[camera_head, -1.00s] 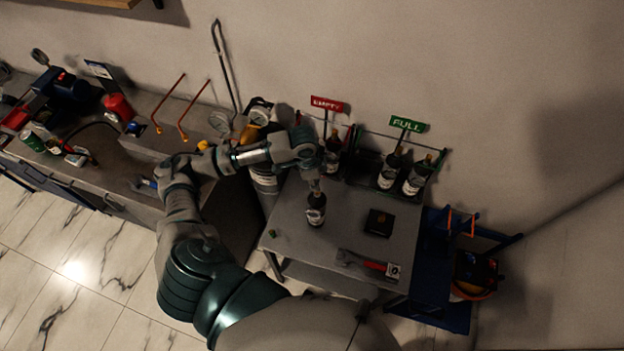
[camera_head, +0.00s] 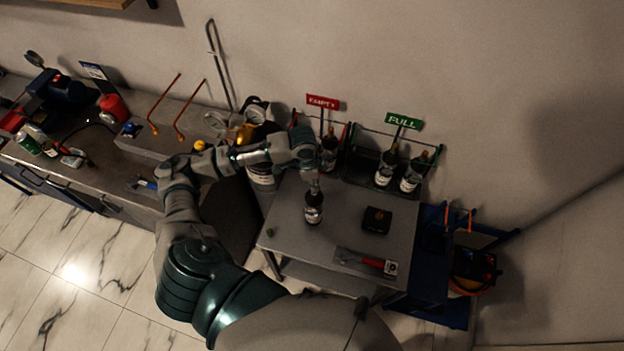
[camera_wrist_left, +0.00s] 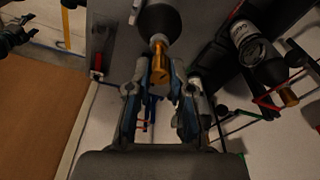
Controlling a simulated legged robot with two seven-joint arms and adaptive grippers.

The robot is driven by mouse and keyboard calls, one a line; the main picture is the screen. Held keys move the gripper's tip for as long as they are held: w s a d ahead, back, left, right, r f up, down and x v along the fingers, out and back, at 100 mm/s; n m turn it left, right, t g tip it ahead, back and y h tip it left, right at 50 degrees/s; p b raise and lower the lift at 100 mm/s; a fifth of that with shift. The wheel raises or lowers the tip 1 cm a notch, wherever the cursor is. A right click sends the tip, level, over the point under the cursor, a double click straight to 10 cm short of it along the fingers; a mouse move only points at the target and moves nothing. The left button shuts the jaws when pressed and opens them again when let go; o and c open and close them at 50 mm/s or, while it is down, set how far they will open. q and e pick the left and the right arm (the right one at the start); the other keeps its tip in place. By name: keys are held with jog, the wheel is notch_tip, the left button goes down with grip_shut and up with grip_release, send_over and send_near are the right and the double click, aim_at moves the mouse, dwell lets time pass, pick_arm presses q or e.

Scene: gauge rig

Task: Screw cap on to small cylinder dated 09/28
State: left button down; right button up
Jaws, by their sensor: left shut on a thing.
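A small dark cylinder (camera_head: 313,210) with a white label stands on the grey table (camera_head: 345,215). The date on its label is too small to read. My left gripper (camera_head: 314,184) is right above it. In the left wrist view, the fingers of my left gripper (camera_wrist_left: 160,82) are on both sides of the cylinder's brass top (camera_wrist_left: 160,58) and shut on it. I cannot tell whether a separate cap is there. A tiny green piece (camera_head: 270,232) lies near the table's left edge. A dark claw-like shape (camera_wrist_left: 14,36), apparently my right gripper, shows at the wrist view's upper left.
Racks with red EMPTY (camera_head: 322,101) and green FULL (camera_head: 403,121) signs hold other cylinders (camera_head: 386,170) at the table's back. A dark square block (camera_head: 377,220) and a red-handled wrench (camera_head: 372,263) lie at right. A blue cart (camera_head: 435,265) stands beyond.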

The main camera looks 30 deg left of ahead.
pick_arm(q)
jog(key=shift+d+f, duration=0.25)
jog(key=shift+d, duration=0.05)
jog(key=shift+f, duration=0.25)
jog(key=shift+a+f, duration=0.15)
jog(key=shift+f, duration=0.15)
jog(key=shift+a+f, duration=0.2)
jog(key=shift+a, duration=0.05)
jog(key=shift+d, duration=0.3)
jog(key=shift+f, duration=0.1)
pick_arm(e)
jog(key=shift+d+f, duration=0.1)
jog(key=shift+d, duration=0.65)
pick_arm(q)
jog(key=shift+a+f, duration=0.1)
